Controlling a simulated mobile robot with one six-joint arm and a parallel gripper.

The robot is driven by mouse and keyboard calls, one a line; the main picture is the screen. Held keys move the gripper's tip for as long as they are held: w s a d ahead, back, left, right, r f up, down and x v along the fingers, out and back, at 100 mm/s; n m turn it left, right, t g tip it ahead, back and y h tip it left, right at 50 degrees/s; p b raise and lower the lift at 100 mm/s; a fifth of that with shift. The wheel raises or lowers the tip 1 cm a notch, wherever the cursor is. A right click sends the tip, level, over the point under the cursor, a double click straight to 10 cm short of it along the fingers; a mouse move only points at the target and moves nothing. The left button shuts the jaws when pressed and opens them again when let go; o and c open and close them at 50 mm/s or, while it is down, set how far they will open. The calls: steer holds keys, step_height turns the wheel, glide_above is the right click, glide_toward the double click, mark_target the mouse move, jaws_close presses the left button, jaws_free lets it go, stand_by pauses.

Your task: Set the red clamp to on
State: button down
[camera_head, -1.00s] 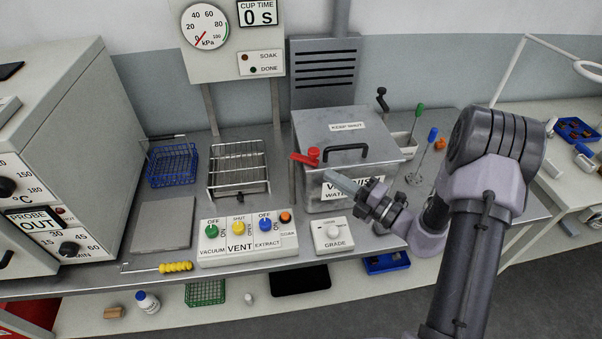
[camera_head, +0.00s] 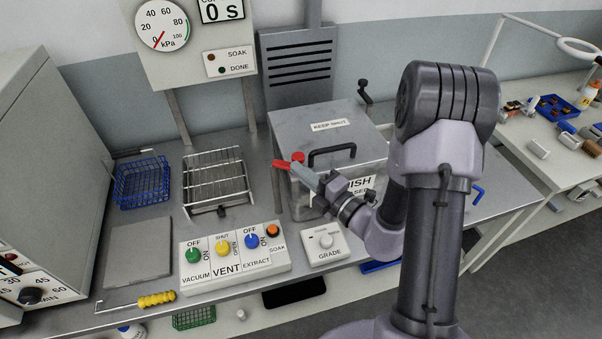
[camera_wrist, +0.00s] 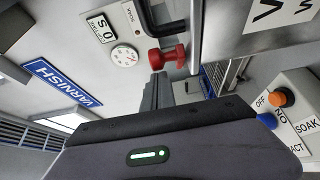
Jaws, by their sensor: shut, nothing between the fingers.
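The red clamp (camera_head: 298,157) is at the left front of the metal tank's lid (camera_head: 345,112), with its red lever pointing left. It also shows in the wrist view (camera_wrist: 168,55) as a red piece by the tank edge. My gripper (camera_head: 297,169) is shut and empty, with its fingertips right at the clamp in the head view, overlapping part of it. In the wrist view the fingers (camera_wrist: 156,88) point at the clamp and end just below it. I cannot tell whether they touch it. The tank's front and label are partly hidden by my arm.
A wire rack (camera_head: 216,180) and a blue basket (camera_head: 141,182) are at the left. A black lid handle (camera_head: 332,151) rises close to the gripper.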

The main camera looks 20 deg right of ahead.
steer(key=shift+w+a, duration=0.15)
steer(key=shift+a, duration=0.05)
